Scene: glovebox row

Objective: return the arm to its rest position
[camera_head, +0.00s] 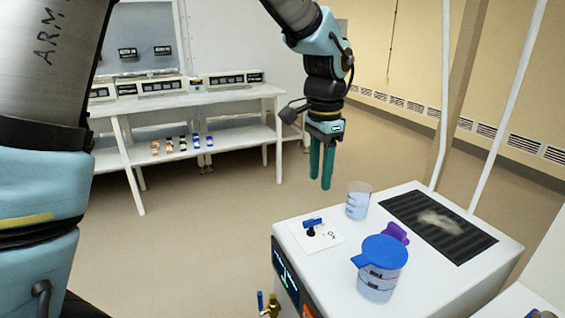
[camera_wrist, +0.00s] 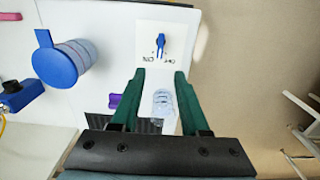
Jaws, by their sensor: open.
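My gripper (camera_head: 322,165) hangs from the arm with its green fingers pointing down. It is above and beyond the left back edge of the white box-shaped bench unit (camera_head: 333,262). In the wrist view my gripper (camera_wrist: 159,78) shows its two green fingers apart, with nothing held between them. A clear beaker (camera_head: 358,200) stands on the unit just right of and below the fingertips. It also shows between the fingers in the wrist view (camera_wrist: 161,102), farther down. The fingers appear apart from it.
A blue-lidded measuring jug (camera_head: 380,270), a purple item (camera_head: 396,233), a blue-handled switch on a white plate (camera_head: 314,226) and a dark grille (camera_head: 440,224) are on the unit. Two white poles rise behind. A white table (camera_head: 190,100) with instruments stands back left. Open floor lies between.

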